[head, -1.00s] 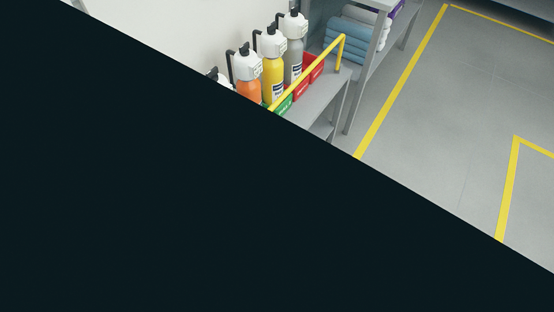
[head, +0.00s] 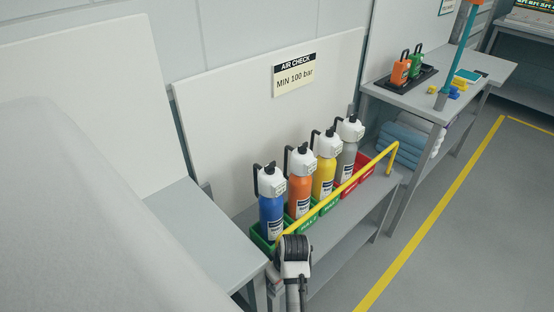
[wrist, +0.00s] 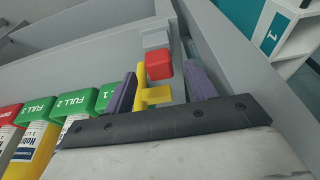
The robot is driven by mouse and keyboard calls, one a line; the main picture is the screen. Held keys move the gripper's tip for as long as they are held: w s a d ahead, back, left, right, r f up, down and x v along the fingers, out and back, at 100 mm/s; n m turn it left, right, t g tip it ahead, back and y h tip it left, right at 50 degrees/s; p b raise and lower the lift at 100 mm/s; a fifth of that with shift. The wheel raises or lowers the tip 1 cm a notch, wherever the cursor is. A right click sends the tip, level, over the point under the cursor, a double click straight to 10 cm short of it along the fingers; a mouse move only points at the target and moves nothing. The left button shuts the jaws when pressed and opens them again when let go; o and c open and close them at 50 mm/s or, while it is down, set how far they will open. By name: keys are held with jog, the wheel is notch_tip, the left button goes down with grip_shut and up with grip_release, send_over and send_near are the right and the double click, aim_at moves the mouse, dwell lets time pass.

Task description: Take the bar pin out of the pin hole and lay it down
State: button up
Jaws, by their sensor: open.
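A red block-shaped head, which looks like the bar pin (wrist: 158,65), stands at the end of the yellow bar in the wrist view. A yellow bracket piece (wrist: 150,97) sits just below it. My gripper (wrist: 161,82) is open, with one purple finger on each side of the yellow piece and the red head; I cannot tell whether either finger touches. The pin's shank and the pin hole are hidden. In the head view the yellow bar (head: 340,190) runs across the front of the bottles, and my arm covers its near end.
Blue (head: 271,213), orange (head: 299,189), yellow (head: 324,177) and grey (head: 346,160) bottles stand in green and red holders on the shelf behind the bar. An "AIR CHECK MIN 100 bar" sign (head: 294,77) hangs above. Grey floor (head: 450,240) is clear at right.

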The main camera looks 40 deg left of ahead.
jog(key=shift+x, duration=0.95)
grip_shut()
jog(key=shift+r, duration=0.1)
jog(key=shift+r+p, duration=2.4)
jog(key=shift+p, duration=0.3)
jog(key=shift+r, duration=1)
jog(key=shift+r, duration=0.1)
